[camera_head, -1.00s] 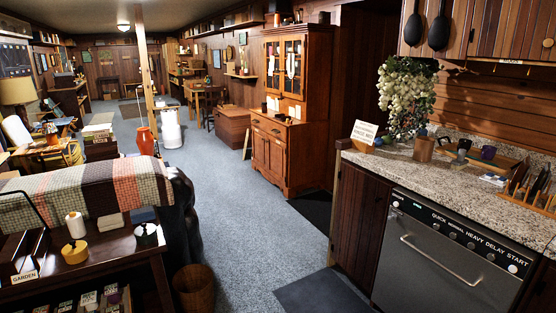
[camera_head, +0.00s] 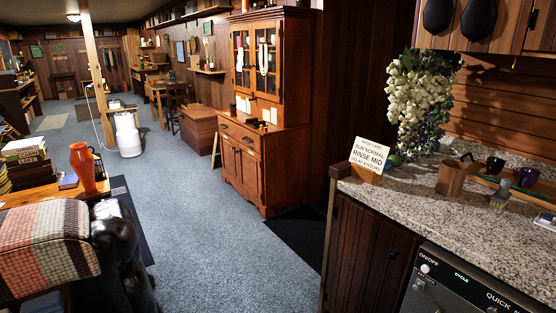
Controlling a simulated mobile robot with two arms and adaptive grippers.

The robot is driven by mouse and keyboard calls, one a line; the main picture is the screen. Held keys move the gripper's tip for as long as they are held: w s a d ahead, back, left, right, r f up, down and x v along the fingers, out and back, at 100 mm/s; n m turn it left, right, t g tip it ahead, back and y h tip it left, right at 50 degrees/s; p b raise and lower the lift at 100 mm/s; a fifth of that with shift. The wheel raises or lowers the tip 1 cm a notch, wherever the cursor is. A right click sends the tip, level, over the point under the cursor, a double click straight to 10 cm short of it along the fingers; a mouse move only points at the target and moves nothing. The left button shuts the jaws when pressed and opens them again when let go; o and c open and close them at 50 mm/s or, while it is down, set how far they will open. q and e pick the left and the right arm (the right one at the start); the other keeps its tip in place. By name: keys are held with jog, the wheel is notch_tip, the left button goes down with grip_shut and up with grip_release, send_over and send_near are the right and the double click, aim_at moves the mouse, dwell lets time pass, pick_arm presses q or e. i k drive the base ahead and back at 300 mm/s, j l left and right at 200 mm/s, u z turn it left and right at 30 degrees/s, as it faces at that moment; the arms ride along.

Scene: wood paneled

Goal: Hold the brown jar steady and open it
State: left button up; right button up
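I cannot pick out a brown jar for certain. A brown, wood-coloured cylindrical container (camera_head: 452,178) stands upright on the granite counter at the right; I cannot tell whether it has a lid. An orange-red vase-shaped vessel (camera_head: 84,168) stands upright on a wooden table at the left. Neither of my grippers is in view, so nothing is seen touching these things.
A granite counter (camera_head: 410,215) fills the right, with a sign (camera_head: 370,157), a hanging plant (camera_head: 423,95) and a dark cup (camera_head: 528,177). A dishwasher (camera_head: 455,285) is below. A quilt-covered seat (camera_head: 45,245) stands at the left. Carpeted floor (camera_head: 210,245) between is free.

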aim_at(233, 110)
jog(key=i+u, duration=0.15)
jog(key=i, duration=0.5)
jog(key=i+l+u, duration=0.1)
jog(key=i, duration=0.5)
jog(key=i+l+u, duration=0.15)
jog(key=i, duration=0.5)
jog(key=i+j, duration=0.1)
jog(key=i, duration=1.6)
jog(key=i+u, duration=0.4)
jog(key=i, duration=1.2)
